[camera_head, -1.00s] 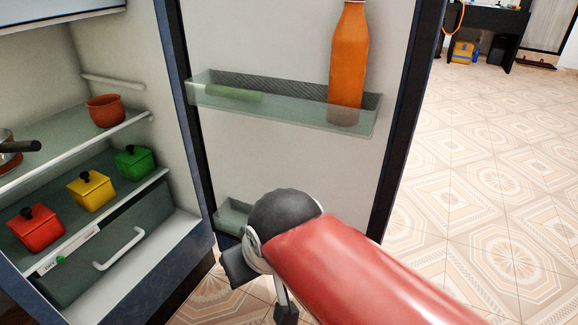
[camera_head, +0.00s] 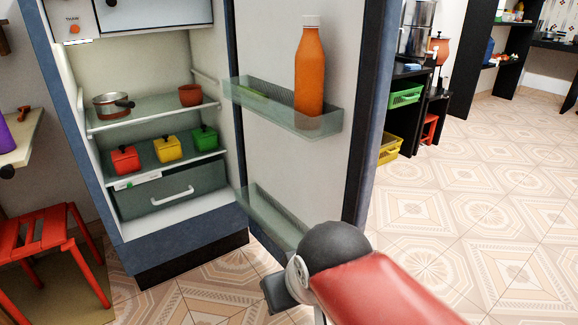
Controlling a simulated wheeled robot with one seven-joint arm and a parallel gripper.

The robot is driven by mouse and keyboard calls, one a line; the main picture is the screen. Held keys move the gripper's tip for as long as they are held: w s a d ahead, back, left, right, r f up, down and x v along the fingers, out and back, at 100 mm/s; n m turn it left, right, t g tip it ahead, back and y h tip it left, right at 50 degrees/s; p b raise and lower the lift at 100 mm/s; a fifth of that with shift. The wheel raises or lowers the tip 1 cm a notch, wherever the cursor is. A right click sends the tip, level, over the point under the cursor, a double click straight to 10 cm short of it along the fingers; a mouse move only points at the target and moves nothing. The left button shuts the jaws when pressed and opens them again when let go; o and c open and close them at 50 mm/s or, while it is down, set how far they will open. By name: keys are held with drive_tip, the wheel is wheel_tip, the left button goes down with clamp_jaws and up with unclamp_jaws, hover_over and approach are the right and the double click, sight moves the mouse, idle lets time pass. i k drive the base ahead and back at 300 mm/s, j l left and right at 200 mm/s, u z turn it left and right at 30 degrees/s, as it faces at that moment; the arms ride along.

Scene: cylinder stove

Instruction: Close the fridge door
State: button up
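The fridge (camera_head: 180,250) stands at the left centre with its inside in full view. Its door (camera_head: 270,150) hangs open on the right side of the fridge, inner face towards me. The door's shelf (camera_head: 250,105) holds an orange bottle (camera_head: 310,85). A lower door shelf (camera_head: 268,215) shows beneath it. My red arm reaches up from the bottom right to the door's lower edge. Its dark end covers the door's bottom right corner. My gripper's fingers are mostly hidden behind the arm, so I cannot tell whether they touch the door.
A red stool (camera_head: 45,240) stands left of the fridge. Inside the fridge are a pan (camera_head: 112,105), a brown pot (camera_head: 190,95) and several coloured jars. A dark shelf unit (camera_head: 405,120) stands behind the door. Tiled floor (camera_head: 490,220) is clear at right.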

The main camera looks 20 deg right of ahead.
sight(294, 179)
drive_tip(key=l+u, duration=0.2)
drive_tip(key=l, duration=0.25)
drive_tip(key=l+u, duration=0.2)
drive_tip(key=l, duration=0.25)
drive_tip(key=k+l+u, duration=0.2)
drive_tip(key=l, duration=0.2)
drive_tip(key=l+u, duration=0.2)
drive_tip(key=l, duration=0.25)
drive_tip(key=i+l+u, duration=0.15)
drive_tip(key=l, duration=0.3)
drive_tip(key=i+l+u, duration=0.15)
drive_tip(key=l, duration=0.3)
drive_tip(key=i+l+u, duration=0.1)
drive_tip(key=l, duration=0.35)
drive_tip(key=i+l+u, duration=0.15)
drive_tip(key=l, duration=0.3)
drive_tip(key=i, duration=0.15)
